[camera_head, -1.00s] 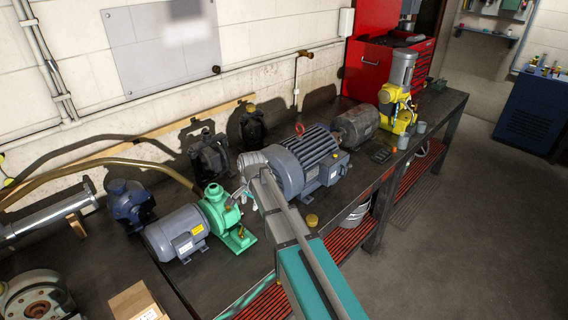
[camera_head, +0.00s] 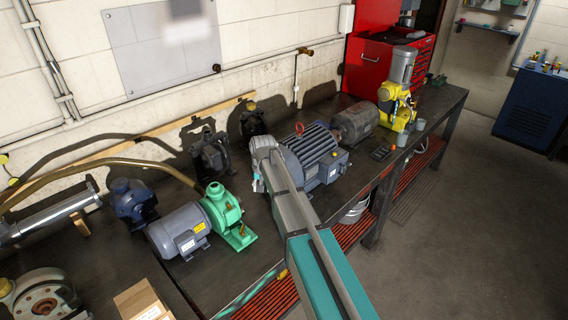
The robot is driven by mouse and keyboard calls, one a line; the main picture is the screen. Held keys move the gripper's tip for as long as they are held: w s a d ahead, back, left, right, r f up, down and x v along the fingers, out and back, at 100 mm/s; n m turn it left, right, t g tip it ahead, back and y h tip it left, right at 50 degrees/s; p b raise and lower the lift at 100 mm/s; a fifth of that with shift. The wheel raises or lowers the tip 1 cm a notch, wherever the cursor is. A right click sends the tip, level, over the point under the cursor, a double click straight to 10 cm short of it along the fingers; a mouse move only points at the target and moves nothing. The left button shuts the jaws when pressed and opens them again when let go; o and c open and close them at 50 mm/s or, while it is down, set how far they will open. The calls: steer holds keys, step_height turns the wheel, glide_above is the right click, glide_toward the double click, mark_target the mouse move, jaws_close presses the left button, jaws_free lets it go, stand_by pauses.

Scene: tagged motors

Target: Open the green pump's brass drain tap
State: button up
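The green pump (camera_head: 222,207) stands on the bench, joined to a grey motor (camera_head: 179,231) on its left. A small brass-coloured spot (camera_head: 242,231) shows low on the pump's right side, above its green foot. It is too small to tell the tap's handle position. My gripper (camera_head: 258,184) hangs to the right of the pump, apart from it in the picture, beside the big grey motor. It is small and partly hidden by my arm, and its fingers cannot be made out. Nothing is seen in it.
The large grey finned motor (camera_head: 313,155) stands right of my gripper. A dark blue pump (camera_head: 132,200) is left of the green one. A brown hose (camera_head: 110,163) arches behind. A cardboard box (camera_head: 143,300) sits at the front. Bare bench top (camera_head: 228,268) lies before the green pump.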

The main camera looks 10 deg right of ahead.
steer(key=w+d+r+n+g+p, duration=0.1)
steer(key=w+d+r+n+p, duration=0.3)
steer(key=d+n, duration=0.5)
steer(key=shift+w+r+n+h+p, duration=0.35)
steer(key=shift+w+r+n, duration=0.15)
steer(key=shift+n, duration=0.9)
steer(key=shift+o, duration=0.5)
steer(key=s+a+f+m+y+b, duration=0.1)
steer(key=s+a+f+m+b, duration=0.3)
steer(key=a+m, duration=0.3)
steer(key=s+a+f+m+y+b, duration=0.1)
steer(key=s+a+f+m+b, duration=0.3)
steer(key=a+m, duration=0.3)
steer(key=shift+s+a+f+t+b, duration=0.4)
steer(key=shift+s+a+b, duration=0.1)
steer(key=shift+s+a, duration=0.15)
